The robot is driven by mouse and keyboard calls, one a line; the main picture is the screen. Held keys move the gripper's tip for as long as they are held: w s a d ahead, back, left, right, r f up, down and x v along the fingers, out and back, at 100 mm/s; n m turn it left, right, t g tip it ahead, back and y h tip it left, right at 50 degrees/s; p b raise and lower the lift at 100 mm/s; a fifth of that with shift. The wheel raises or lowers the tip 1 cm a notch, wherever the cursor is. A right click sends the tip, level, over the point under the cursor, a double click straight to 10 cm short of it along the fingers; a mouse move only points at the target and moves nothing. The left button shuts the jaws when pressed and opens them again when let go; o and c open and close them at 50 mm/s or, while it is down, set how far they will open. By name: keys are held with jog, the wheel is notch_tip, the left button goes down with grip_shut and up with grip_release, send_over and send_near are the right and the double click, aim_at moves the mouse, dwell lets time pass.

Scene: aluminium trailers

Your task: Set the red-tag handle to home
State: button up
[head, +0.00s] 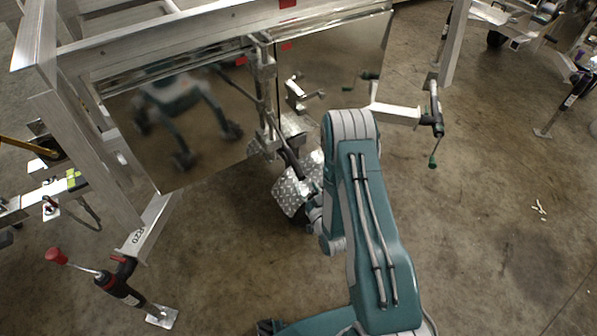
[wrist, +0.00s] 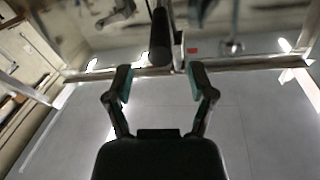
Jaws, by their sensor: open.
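My gripper (wrist: 160,80) is open and empty in the wrist view, its two fingers apart. A dark cylindrical grip (wrist: 160,38) lies just beyond the fingertips, roughly centred on the gap and not between the fingers. A small red tag (wrist: 193,50) shows to its right. In the head view, red tags (head: 286,46) (head: 240,61) mark the trailer's metal frame, near an upright latch bar (head: 266,95). A metal lever (head: 298,95) shows on the right panel. I cannot tell which handle the tag belongs to. My arm hides most of the gripper in the head view.
Shiny trailer panels (head: 185,125) reflect my body. A jack with a red knob (head: 57,256) stands at lower left, and a jack with a green handle (head: 436,110) at right. The concrete floor at right is mostly clear.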

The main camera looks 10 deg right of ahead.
aim_at(298, 172)
jog(key=w, duration=0.4)
jog(key=w+a, duration=0.1)
jog(key=w, duration=0.1)
jog(key=shift+w, duration=0.4)
jog(key=shift+c, duration=0.4)
grip_shut()
